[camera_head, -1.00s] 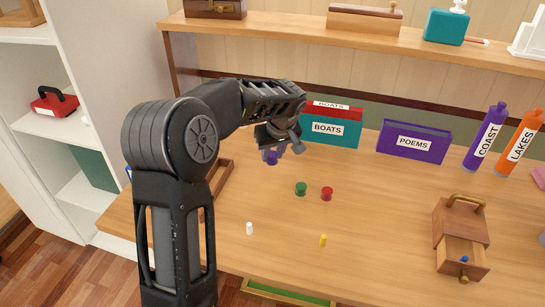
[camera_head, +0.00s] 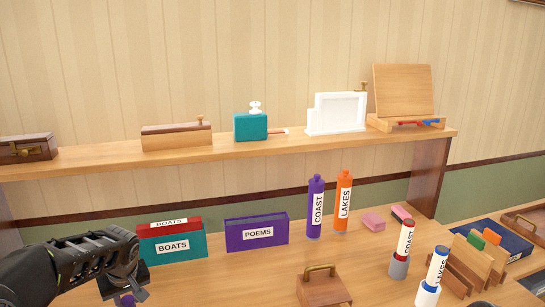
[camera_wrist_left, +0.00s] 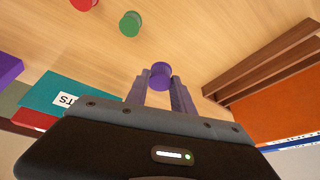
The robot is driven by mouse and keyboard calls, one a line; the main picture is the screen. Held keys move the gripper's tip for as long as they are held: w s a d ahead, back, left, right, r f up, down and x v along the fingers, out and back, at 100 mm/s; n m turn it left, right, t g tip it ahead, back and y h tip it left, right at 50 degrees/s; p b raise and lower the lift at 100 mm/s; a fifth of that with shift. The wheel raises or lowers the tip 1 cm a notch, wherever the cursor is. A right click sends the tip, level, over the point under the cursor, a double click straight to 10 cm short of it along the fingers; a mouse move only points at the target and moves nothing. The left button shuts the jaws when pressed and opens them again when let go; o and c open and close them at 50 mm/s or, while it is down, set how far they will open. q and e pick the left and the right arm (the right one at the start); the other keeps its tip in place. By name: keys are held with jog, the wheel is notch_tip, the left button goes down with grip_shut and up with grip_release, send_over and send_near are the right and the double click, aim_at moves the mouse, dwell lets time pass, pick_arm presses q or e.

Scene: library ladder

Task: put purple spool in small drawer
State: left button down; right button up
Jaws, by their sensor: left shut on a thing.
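My left gripper (camera_wrist_left: 161,90) is shut on the purple spool (camera_wrist_left: 161,74), which sits between its fingertips in the left wrist view. In the head view the purple spool (camera_head: 127,300) shows at the bottom edge, under my left gripper (camera_head: 122,289). The wooden small-drawer box (camera_head: 325,287) with a brass handle on top stands at the bottom middle of the head view. Its drawer is below the picture edge, so its present state is hidden.
A green spool (camera_wrist_left: 130,24) and a red spool (camera_wrist_left: 84,4) stand on the table. A BOATS box (camera_head: 172,247), a POEMS box (camera_head: 257,232) and COAST (camera_head: 315,207) and LAKES (camera_head: 343,202) bottles stand at the back. A wooden shelf (camera_head: 88,163) runs above.

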pick_arm(q)
jog(key=d+f+m, duration=0.1)
jog(key=d, duration=0.2)
jog(key=s+d+f+m+h, duration=0.1)
jog(key=d+m, duration=0.1)
jog(key=d, duration=0.2)
jog(key=d+f+m+t, duration=0.1)
jog(key=d+m, duration=0.1)
jog(key=d, duration=0.2)
jog(key=shift+s+d+h, duration=0.15)
jog(key=shift+s+h, duration=0.15)
jog(key=shift+h, duration=0.1)
jog(key=s+d+m, duration=0.1)
jog(key=d, duration=0.2)
jog(key=s+d+m+h, duration=0.1)
jog(key=d, duration=0.2)
jog(key=s+d+m, duration=0.1)
jog(key=d, duration=0.2)
jog(key=shift+d, duration=0.2)
jog(key=shift+w+d+r, duration=0.1)
jog(key=shift+d, duration=0.05)
